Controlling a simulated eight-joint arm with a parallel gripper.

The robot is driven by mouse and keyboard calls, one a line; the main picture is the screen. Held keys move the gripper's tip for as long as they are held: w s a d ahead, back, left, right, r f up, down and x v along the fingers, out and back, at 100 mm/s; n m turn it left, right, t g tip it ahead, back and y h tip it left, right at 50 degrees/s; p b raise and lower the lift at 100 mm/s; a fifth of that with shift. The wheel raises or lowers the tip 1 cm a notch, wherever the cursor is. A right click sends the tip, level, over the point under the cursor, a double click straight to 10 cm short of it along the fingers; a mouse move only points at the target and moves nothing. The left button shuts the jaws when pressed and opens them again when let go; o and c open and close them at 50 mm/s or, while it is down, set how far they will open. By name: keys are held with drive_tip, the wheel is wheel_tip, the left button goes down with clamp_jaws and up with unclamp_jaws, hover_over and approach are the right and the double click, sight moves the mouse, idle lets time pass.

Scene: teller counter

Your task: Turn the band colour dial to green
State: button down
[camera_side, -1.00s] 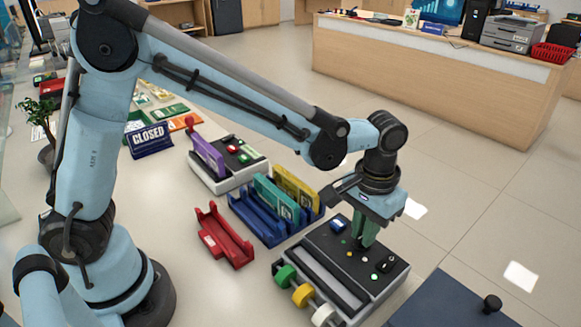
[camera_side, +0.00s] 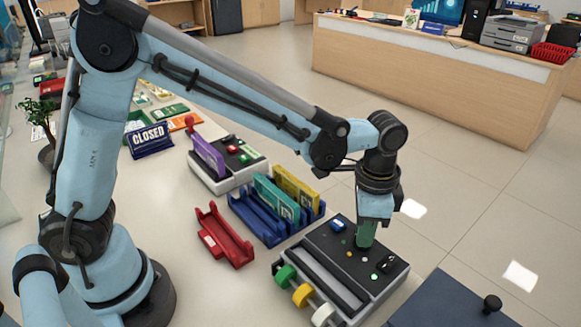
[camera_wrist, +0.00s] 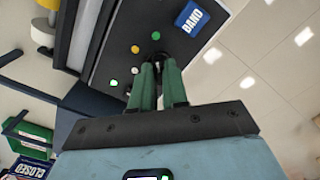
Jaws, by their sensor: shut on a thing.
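The banding machine (camera_side: 318,262) is a grey box with a black sloped top at the front right of the counter. On its top are a blue BAND label (camera_wrist: 192,17) and several small coloured dots, including green (camera_wrist: 156,36), orange (camera_wrist: 135,49) and white (camera_wrist: 135,70), around a dark dial. My gripper (camera_side: 364,243) points down onto the dial; its green fingers (camera_wrist: 158,66) are shut on it in the wrist view. The fingers hide nearly all of the dial, so I cannot tell which colour it points to.
Green, yellow and white rolls (camera_side: 302,295) line the machine's front. A blue rack (camera_side: 270,228) with teal and yellow pieces and a red tray (camera_side: 225,240) stand to its left. A dark blue box with a black knob (camera_side: 492,304) is at the lower right.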

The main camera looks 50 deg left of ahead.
drive_tip(key=shift+m, duration=0.4)
drive_tip(key=c, duration=1.1)
unclamp_jaws()
drive_tip(key=shift+c, duration=0.2)
wheel_tip(320, 180, up, 12)
drive_tip(key=shift+r, duration=0.1)
drive_tip(key=s+a+f+n+t, duration=0.2)
drive_tip(key=s+a+n+t, duration=0.1)
drive_tip(key=a, duration=0.5)
drive_tip(key=s+a+f+n+t, duration=0.2)
drive_tip(key=s+a+n+t, duration=0.2)
drive_tip(key=a, duration=0.5)
drive_tip(key=s+n, duration=0.2)
drive_tip(key=n, duration=0.1)
drive_tip(key=shift+s+a+f, duration=0.25)
drive_tip(key=shift+s, duration=0.05)
